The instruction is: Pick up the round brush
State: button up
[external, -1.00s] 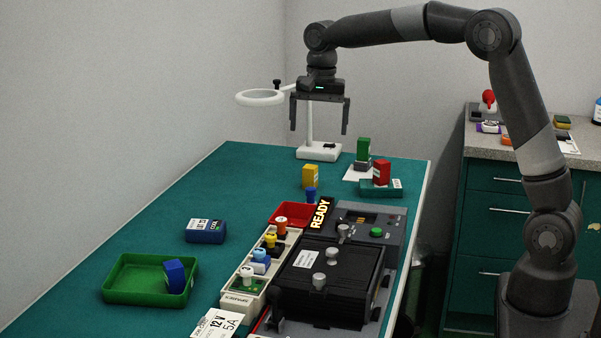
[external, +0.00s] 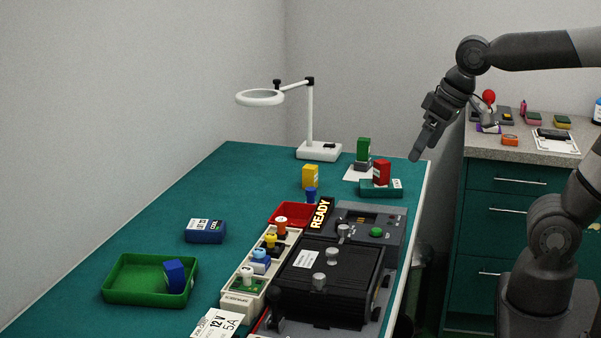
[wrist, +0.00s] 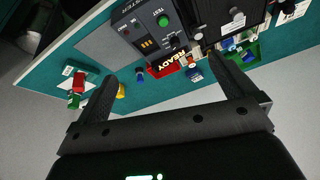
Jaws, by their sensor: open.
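I cannot make out a round brush for certain in either view. Several small things lie on the side counter (external: 482,148) at the right, among them a dark flat item (external: 553,133) on a white sheet, too small to name. My gripper (external: 417,156) is in the air near the right edge of the green bench, left of the counter, tilted down to the left. In the wrist view my gripper (wrist: 163,70) shows its two fingers wide apart with nothing held between them.
The green bench (external: 190,195) carries a black test unit (external: 325,285), a green tray (external: 120,285), a blue box (external: 205,232) and a magnifier lamp (external: 318,151). Red and green blocks (external: 381,172) stand near the bench's right edge. A gap separates bench and counter.

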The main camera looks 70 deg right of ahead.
jog(key=s+a+f+n, duration=0.1)
jog(key=s+f+n, duration=0.1)
jog(key=s, duration=0.3)
jog(key=shift+s+a+f+n+t, duration=0.15)
jog(key=shift+a+f+n+t, duration=0.2)
jog(key=shift+f, duration=0.25)
jog(key=c, duration=1)
